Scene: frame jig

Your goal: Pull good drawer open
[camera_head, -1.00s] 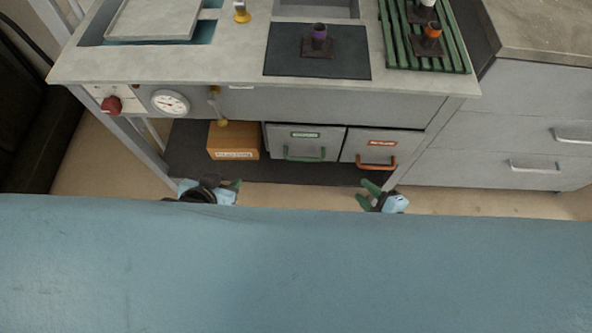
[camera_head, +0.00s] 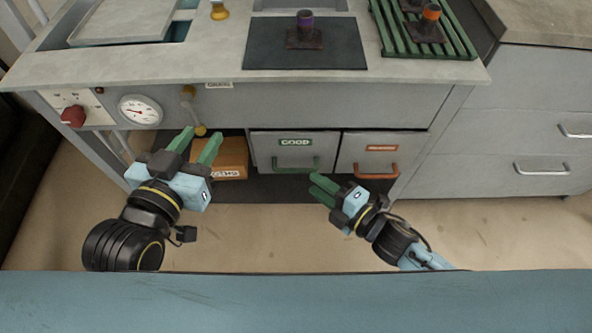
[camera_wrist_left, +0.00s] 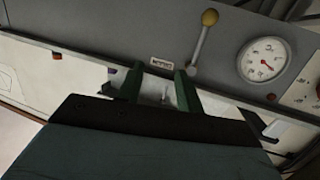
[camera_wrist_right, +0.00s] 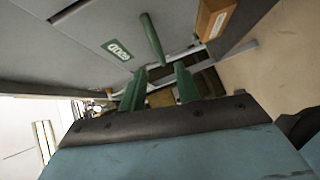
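The good drawer (camera_head: 262,150) has a grey front, a green GOOD label and a green bar handle (camera_head: 295,169). It sits shut under the bench. In the right wrist view its front (camera_wrist_right: 85,35) and handle (camera_wrist_right: 152,38) lie just beyond my fingertips. My right gripper (camera_head: 316,186) is open and empty, low in front of the drawers, right of the green handle and apart from it. My left gripper (camera_head: 199,142) is open and empty, in front of the cardboard box, left of the good drawer. The left wrist view shows its spread fingers (camera_wrist_left: 158,82) facing the bench front.
A second drawer (camera_head: 348,155) with an orange handle (camera_head: 375,175) adjoins on the right. A cardboard box (camera_head: 233,160) stands left of the good drawer. A gauge (camera_head: 140,110) and red knob (camera_head: 73,116) are on the bench front. The floor before the drawers is clear.

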